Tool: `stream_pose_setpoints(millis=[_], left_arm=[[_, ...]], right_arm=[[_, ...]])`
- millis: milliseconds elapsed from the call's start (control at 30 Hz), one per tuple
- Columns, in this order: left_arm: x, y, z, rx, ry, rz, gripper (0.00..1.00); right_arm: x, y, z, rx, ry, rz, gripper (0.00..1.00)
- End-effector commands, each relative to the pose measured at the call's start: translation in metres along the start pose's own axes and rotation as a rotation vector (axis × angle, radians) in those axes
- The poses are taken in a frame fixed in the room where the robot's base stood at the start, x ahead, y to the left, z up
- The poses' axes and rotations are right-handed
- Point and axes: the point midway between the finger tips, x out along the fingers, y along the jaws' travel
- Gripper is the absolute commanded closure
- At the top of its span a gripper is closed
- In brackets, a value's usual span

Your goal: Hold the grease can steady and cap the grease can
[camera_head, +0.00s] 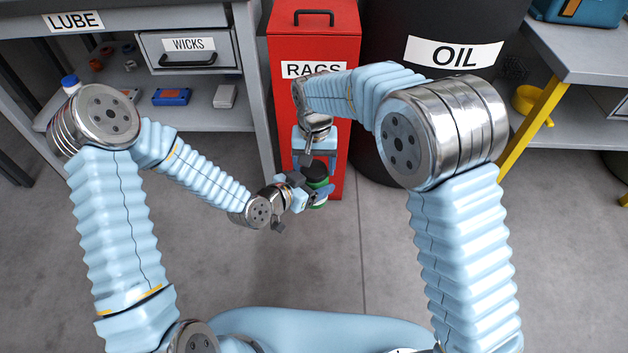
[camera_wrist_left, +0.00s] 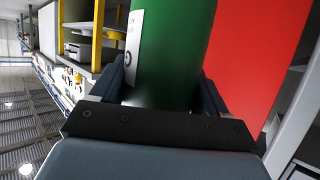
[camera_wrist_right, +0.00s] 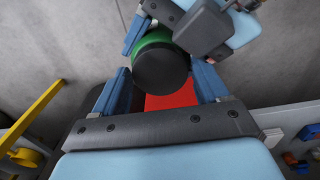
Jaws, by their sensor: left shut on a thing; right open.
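The green grease can (camera_head: 319,205) is upright in front of the red bin. My left gripper (camera_head: 312,194) is shut around its side; the left wrist view shows the green can (camera_wrist_left: 178,50) with a white label between the fingers. A black round cap (camera_head: 317,170) is at the can's top; in the right wrist view the cap (camera_wrist_right: 161,69) covers most of the green rim. My right gripper (camera_head: 315,161) comes from above and is open, with one finger on each side of the cap. I cannot tell whether the cap is fully seated.
The red RAGS bin (camera_head: 283,125) stands right behind the can. A black OIL drum (camera_head: 385,170) is to its right. A grey LUBE bench (camera_head: 130,25) with a WICKS drawer is at the left. The floor in front is clear.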

Motion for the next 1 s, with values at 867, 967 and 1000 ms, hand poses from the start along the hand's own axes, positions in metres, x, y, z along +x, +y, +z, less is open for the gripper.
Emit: stream_pose_setpoints(millis=[867, 967, 1000], left_arm=[[0.0000, 0.0000, -0.0006, 0.001, 0.001, 0.000, 1.00], [0.0001, 0.0002, -0.0008, 0.001, 0.002, 0.000, 1.00], [0.0001, 0.0003, -0.0008, 0.001, 0.002, 0.001, 1.00]], right_arm=[[-0.0006, -0.0002, 0.0000, 0.008, 0.000, 0.000, 0.11], [-0.0006, -0.0005, 0.0001, 0.007, 0.000, -0.001, 0.10], [-0.0007, -0.0006, 0.0002, 0.007, 0.000, -0.001, 0.10]])
